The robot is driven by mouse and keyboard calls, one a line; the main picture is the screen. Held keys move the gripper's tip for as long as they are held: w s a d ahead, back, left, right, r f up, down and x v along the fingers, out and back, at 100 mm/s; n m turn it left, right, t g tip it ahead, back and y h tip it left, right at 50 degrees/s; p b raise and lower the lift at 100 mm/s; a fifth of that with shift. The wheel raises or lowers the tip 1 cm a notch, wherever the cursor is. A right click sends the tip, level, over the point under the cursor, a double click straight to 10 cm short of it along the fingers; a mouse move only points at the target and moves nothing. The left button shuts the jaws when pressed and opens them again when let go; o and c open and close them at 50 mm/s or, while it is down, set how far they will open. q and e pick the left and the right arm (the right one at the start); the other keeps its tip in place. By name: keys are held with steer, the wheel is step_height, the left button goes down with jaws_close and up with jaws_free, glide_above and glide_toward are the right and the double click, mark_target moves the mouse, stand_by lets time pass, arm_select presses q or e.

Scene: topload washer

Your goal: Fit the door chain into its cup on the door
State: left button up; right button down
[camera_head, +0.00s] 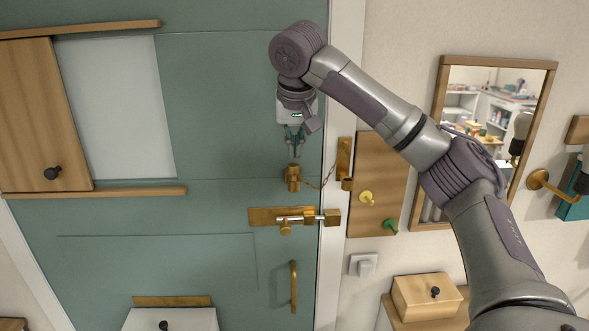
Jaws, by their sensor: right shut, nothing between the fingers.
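The door chain (329,172) is thin and dark gold. It hangs in a shallow sag from a brass plate (344,160) on the door frame, and its left end reaches the brass cup (292,178) on the green door. Whether the chain's end is seated inside the cup or only touches it is too small to tell. My right gripper (297,153) points down just above the cup, with its fingers shut and nothing visible between them. It appears apart from the chain. My left gripper is out of view.
A brass slide bolt (290,217) crosses to the frame below the cup, with a door handle (293,287) lower down. A wooden board with knobs (377,165) and a mirror (480,70) are on the right wall. A sliding wooden panel (45,120) is at left.

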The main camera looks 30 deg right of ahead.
steer(key=shift+r, duration=2.6)
